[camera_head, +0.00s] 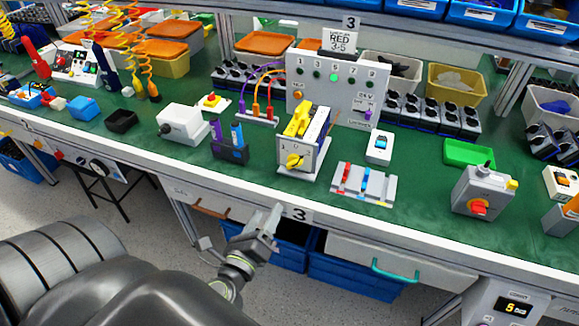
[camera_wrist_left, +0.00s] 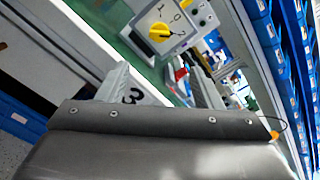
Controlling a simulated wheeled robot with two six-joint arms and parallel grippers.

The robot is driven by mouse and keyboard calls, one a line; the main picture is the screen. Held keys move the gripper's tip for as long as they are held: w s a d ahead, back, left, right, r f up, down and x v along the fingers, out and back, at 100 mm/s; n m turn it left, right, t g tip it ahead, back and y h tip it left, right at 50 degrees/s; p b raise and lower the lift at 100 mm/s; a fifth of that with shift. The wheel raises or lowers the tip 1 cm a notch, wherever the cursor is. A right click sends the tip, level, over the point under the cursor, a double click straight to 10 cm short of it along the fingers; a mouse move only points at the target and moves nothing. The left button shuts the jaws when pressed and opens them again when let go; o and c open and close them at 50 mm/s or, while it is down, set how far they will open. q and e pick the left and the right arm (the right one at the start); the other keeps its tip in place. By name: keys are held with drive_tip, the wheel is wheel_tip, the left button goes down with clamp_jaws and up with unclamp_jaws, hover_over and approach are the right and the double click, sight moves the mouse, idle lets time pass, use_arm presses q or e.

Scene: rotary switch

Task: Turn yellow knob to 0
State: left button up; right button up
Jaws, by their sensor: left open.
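The yellow knob (camera_head: 294,161) is on the white front face of a switch box (camera_head: 311,160) near the front edge of the green workbench. In the left wrist view, the yellow knob (camera_wrist_left: 160,32) is near the top, with small dark marks on the plate above it. I cannot tell exactly which mark it points to. My left gripper (camera_head: 271,216) is open and empty, in front of the bench edge, below and left of the knob and apart from it. A pale finger (camera_wrist_left: 118,80) shows in the wrist view. My right gripper is not in view.
A grey rotary box with a red knob (camera_head: 480,207) stands at the right. A dark blue holder (camera_head: 229,150) is left of the switch box, and a grey tray (camera_head: 363,185) is to its right. Blue bins (camera_head: 355,277) sit under the bench.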

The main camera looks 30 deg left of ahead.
sight(291, 165)
use_arm(q)
drive_tip(key=p+x, duration=0.4)
drive_tip(key=x, duration=1.1)
drive_tip(key=shift+w+a, duration=0.15)
drive_tip(key=shift+w, duration=0.05)
drive_tip(key=shift+w+a+f, duration=0.1)
drive_tip(key=shift+w+a, duration=0.05)
drive_tip(key=shift+w, duration=0.35)
drive_tip(key=c, duration=1)
